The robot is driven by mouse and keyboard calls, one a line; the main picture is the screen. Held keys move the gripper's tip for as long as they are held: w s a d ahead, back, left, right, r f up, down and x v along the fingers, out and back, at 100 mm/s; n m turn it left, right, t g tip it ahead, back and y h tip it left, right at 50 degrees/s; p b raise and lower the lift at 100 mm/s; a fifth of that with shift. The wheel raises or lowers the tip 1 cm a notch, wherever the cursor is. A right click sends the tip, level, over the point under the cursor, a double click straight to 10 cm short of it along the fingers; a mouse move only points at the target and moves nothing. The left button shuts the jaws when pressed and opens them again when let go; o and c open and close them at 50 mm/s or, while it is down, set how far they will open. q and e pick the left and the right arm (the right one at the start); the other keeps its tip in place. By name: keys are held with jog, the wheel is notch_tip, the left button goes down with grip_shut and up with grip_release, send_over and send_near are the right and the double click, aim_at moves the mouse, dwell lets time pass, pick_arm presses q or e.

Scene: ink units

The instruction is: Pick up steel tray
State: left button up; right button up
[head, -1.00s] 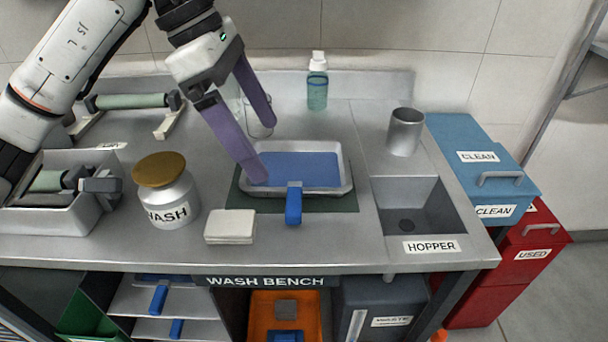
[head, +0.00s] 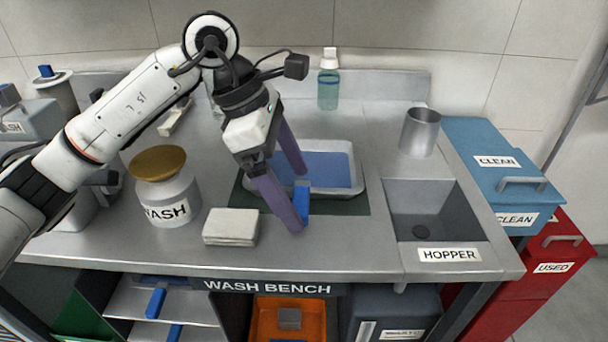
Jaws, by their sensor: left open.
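The steel tray (head: 359,181) is shallow, with blue ink in its bottom. It sits on a dark green mat (head: 345,206) in the middle of the wash bench. A blue handle (head: 303,203) stands at the tray's front edge. My left gripper (head: 299,199) is open and reaches down over the tray's front left part. One purple finger comes down in front of the tray, beside the blue handle; the other is over the ink. The fingers hide the tray's left part, and I cannot tell whether they touch it. My right gripper is not in view.
A wash jar (head: 164,188) and a stack of pale cloths (head: 231,227) stand left of the tray. The hopper sink (head: 428,213) and a steel cup (head: 420,131) are to the right.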

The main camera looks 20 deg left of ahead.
pick_arm(q)
jog(key=shift+d+f, duration=0.25)
jog(key=shift+f, duration=0.25)
jog(key=c, duration=1.1)
jog(key=shift+c, duration=0.2)
